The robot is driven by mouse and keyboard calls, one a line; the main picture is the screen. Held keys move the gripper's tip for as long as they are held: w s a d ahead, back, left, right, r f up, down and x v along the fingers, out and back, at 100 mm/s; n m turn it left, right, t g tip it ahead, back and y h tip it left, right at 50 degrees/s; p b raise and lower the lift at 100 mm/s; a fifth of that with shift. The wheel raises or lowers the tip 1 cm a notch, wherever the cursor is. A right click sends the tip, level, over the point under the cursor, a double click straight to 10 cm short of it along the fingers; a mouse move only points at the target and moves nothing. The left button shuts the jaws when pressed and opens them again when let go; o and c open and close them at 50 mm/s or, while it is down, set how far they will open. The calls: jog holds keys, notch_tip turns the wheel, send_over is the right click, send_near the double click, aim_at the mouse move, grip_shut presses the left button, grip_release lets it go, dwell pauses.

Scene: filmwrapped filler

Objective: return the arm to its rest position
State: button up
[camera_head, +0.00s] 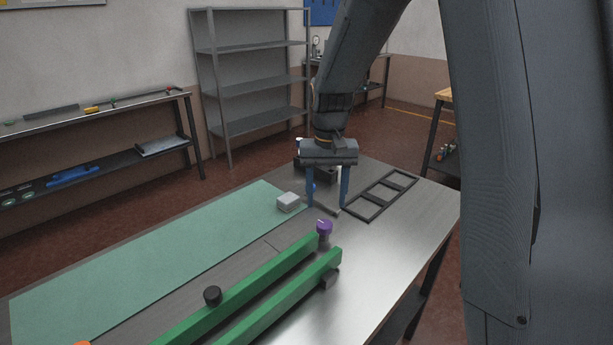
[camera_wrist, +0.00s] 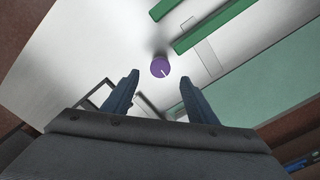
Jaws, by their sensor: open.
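My gripper (camera_head: 326,207) points down over the far part of the grey metal table (camera_head: 400,250). Its two blue fingers are spread apart with nothing between them. The wrist view also shows the open gripper (camera_wrist: 158,82). A purple knob (camera_head: 324,227) stands at the far end of the green rails, just in front of the gripper. In the wrist view the purple knob (camera_wrist: 160,68) lies beyond the fingertips, apart from them. My arm reaches down from the top of the head view.
Two green rails (camera_head: 250,290) lie on the table, with a black knob (camera_head: 212,296) beside them. A green mat (camera_head: 150,255) covers the left side. A light grey block (camera_head: 288,202) and a black frame (camera_head: 382,197) flank the gripper. Empty shelves (camera_head: 250,85) stand behind.

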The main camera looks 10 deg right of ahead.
jog(key=s+f+n+t, duration=0.1)
jog(key=s+f+n, duration=0.1)
jog(key=s, duration=1.6)
jog(key=shift+s+d+f+b, duration=0.25)
jog(key=shift+f+b, duration=0.2)
jog(key=shift+f, duration=0.25)
